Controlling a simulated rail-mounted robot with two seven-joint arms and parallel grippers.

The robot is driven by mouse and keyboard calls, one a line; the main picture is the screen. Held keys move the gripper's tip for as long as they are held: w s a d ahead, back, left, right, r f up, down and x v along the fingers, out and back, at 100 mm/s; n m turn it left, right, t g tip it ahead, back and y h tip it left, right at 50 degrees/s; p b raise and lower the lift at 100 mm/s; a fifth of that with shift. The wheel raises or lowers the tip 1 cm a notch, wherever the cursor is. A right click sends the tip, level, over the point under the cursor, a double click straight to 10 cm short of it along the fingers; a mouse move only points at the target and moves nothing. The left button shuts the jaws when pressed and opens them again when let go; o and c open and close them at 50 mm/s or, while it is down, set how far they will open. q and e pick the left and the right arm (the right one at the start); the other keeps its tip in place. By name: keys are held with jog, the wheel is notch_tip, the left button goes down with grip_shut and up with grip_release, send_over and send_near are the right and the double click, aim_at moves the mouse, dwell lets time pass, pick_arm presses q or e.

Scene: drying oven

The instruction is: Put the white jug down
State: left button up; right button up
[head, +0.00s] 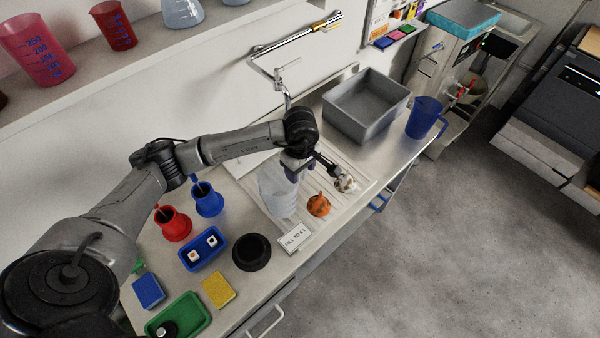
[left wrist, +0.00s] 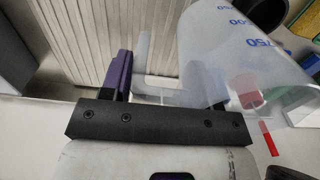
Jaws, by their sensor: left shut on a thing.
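The white jug (head: 277,192) is translucent and stands or hangs over the ribbed draining board (head: 345,196) beside the sink area in the head view. My left gripper (head: 294,168) is at its upper right side, shut on its handle. In the left wrist view the jug (left wrist: 250,45) shows blue volume numbers, and its handle lies between the fingers of my left gripper (left wrist: 165,85). I cannot tell whether the jug's base touches the board. My right gripper is not in view.
An orange object (head: 318,205) and a pale patterned one (head: 345,183) lie right of the jug. A grey basin (head: 366,104) and a blue jug (head: 425,117) stand behind, right.

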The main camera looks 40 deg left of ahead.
pick_arm(q)
jog(key=shift+s+a+f+p, duration=0.3)
jog(key=shift+s+a+f, duration=0.85)
jog(key=shift+s+f, duration=0.55)
jog(key=shift+s+a+f+p, duration=0.3)
jog(key=shift+s+a+f, duration=0.95)
jog(key=shift+f, duration=0.75)
jog(key=shift+s+a+f+p, duration=0.3)
jog(key=shift+s+a+f, duration=0.7)
jog(key=shift+s+f, duration=0.75)
jog(key=shift+w+f, duration=0.1)
jog(key=shift+w, duration=0.05)
jog(key=shift+f, duration=0.15)
jog(key=o, duration=1)
